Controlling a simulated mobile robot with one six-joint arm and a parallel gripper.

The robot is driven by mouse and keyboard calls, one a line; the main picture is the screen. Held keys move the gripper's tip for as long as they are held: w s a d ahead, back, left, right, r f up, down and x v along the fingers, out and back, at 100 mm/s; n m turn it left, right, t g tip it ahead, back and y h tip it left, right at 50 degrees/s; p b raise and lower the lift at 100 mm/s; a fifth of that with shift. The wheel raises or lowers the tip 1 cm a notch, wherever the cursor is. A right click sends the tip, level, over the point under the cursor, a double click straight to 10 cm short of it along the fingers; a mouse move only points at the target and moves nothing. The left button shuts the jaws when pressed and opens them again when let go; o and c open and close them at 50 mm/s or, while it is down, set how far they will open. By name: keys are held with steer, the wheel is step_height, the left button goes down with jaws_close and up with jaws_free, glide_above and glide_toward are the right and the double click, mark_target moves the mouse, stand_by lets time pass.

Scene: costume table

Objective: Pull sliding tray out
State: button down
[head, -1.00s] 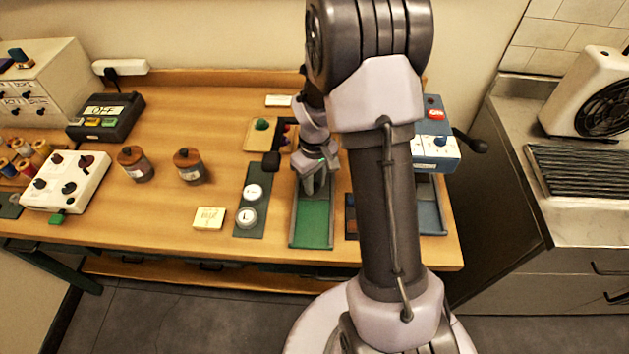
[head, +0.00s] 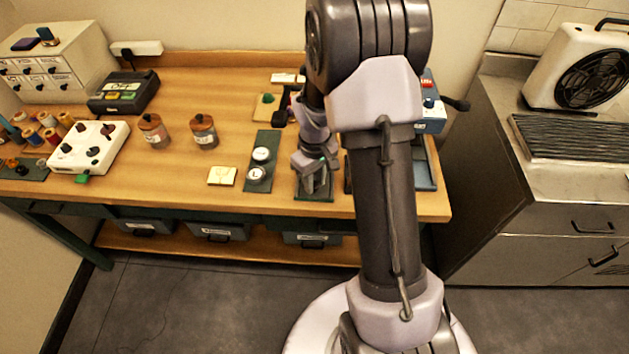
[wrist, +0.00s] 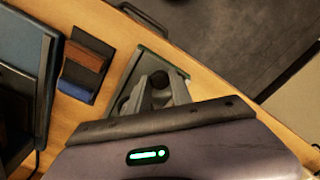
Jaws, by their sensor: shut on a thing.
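A narrow tray with a green floor and dark rim (head: 318,200) lies near the table's front edge in the head view, and I take it as the sliding tray. My gripper (head: 315,185) is low over its front part and covers much of it. In the wrist view the gripper (wrist: 152,95) points down inside the tray, near one end, and the tray's green rim (wrist: 133,78) shows beside the fingers. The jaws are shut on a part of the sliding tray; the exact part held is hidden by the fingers.
A dark green strip with two round white dials (head: 259,157) lies close on the left, with a cream note (head: 222,176) beyond. A blue tray (head: 424,165) lies right of my arm. Several grey bins (head: 218,231) sit below the tabletop. The floor in front is clear.

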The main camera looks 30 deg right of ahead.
steer(key=shift+s+a+f, duration=0.15)
steer(key=shift+s, duration=0.05)
steer(key=c, duration=1.1)
jaws_free()
steer(key=shift+w, duration=0.1)
step_height(320, 180, up, 18)
steer(key=p, duration=0.5)
steer(key=shift+f, duration=0.25)
